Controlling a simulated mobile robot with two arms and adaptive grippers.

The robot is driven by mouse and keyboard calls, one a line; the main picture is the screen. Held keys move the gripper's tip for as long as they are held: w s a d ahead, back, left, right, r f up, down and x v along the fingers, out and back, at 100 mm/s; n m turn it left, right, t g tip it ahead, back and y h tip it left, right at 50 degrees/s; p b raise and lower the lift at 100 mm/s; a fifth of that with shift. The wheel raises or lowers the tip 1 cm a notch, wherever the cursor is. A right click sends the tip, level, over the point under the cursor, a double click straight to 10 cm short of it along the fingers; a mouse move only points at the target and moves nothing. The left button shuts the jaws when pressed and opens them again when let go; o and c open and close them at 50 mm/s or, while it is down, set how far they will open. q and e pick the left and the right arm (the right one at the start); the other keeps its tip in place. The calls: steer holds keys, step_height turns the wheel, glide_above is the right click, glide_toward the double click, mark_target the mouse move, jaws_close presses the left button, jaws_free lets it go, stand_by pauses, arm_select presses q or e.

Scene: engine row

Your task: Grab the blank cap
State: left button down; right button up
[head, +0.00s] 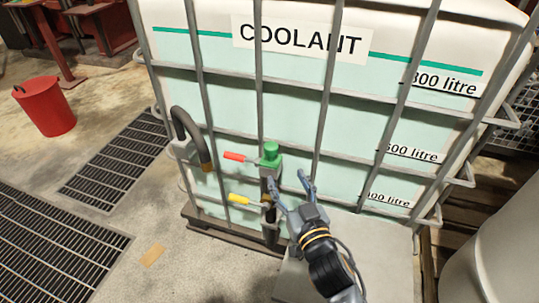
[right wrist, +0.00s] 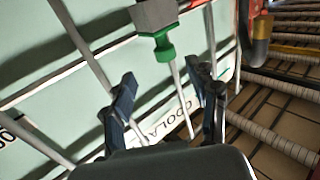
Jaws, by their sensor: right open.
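A green cap (head: 270,152) sits on top of a grey valve block at the front of the coolant tank; it is the only cap-like thing I can make out. In the right wrist view the green cap (right wrist: 163,47) shows just beyond the fingertips, against the grey block (right wrist: 155,14). My right gripper (head: 286,180) is open and empty, just below and to the right of the cap in the head view. In the right wrist view its two fingers (right wrist: 161,74) are spread, with the cap near the gap between them. My left gripper is not in view.
The caged coolant tank (head: 300,95) fills the middle. A red lever (head: 236,157) and a yellow lever (head: 240,200) stick out left of the valve. A dark hose (head: 190,135) hangs further left. A red bucket (head: 45,108) stands on the floor near floor grates.

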mark_target(273, 156)
steer(key=x, duration=0.5)
steer(key=shift+f, duration=0.1)
steer(key=shift+b+x, duration=0.35)
steer(key=shift+x, duration=0.5)
steer(key=x, duration=0.4)
steer(key=shift+a+b, duration=0.35)
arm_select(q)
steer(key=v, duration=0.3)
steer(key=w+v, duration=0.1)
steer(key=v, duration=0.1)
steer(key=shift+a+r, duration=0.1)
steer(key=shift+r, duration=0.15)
arm_select(e)
jaws_close()
